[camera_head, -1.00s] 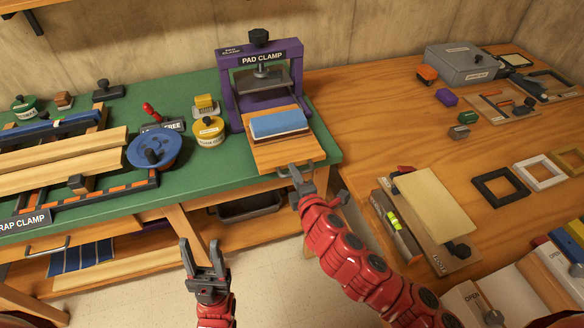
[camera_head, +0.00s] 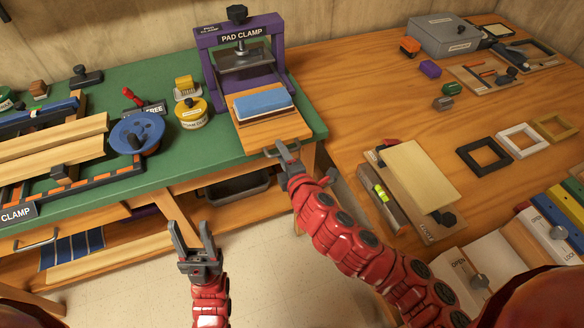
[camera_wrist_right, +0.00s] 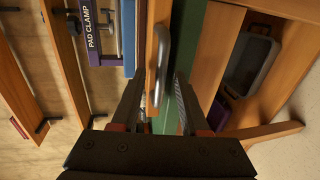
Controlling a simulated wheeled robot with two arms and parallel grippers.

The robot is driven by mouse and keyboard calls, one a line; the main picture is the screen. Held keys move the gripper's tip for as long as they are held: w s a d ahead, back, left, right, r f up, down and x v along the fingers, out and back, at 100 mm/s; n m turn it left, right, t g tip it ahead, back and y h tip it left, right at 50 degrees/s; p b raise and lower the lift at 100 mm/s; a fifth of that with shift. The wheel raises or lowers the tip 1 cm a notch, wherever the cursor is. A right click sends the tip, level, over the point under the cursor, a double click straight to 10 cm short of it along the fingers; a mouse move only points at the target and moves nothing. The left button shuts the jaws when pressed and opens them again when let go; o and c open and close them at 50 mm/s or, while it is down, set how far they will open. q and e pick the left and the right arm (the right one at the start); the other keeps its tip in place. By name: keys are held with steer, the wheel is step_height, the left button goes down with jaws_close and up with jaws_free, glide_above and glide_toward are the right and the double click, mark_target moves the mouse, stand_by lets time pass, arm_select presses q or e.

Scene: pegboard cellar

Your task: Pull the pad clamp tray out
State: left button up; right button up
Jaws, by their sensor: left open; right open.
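The purple pad clamp (camera_head: 243,38) stands on the green bench top. Its wooden tray (camera_head: 272,134) sticks out in front, with a blue-topped block (camera_head: 263,101) lying on it. A metal handle sits on the tray's front edge; it shows clearly in the right wrist view (camera_wrist_right: 161,58). My right gripper (camera_head: 286,154) is open at this handle, its fingers on either side of it in the wrist view (camera_wrist_right: 158,88). Whether they touch it I cannot tell. My left gripper (camera_head: 190,236) is open and empty, low in front of the bench.
A blue round wheel (camera_head: 137,131), a yellow tin (camera_head: 191,112) and a red-handled clamp (camera_head: 142,104) stand left of the pad clamp. A board fixture (camera_head: 418,178) lies on the right-hand wooden bench. A dark bin (camera_head: 238,188) is under the green bench.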

steer(key=p+v, duration=0.8)
steer(key=v, duration=0.9)
steer(key=shift+p, duration=0.4)
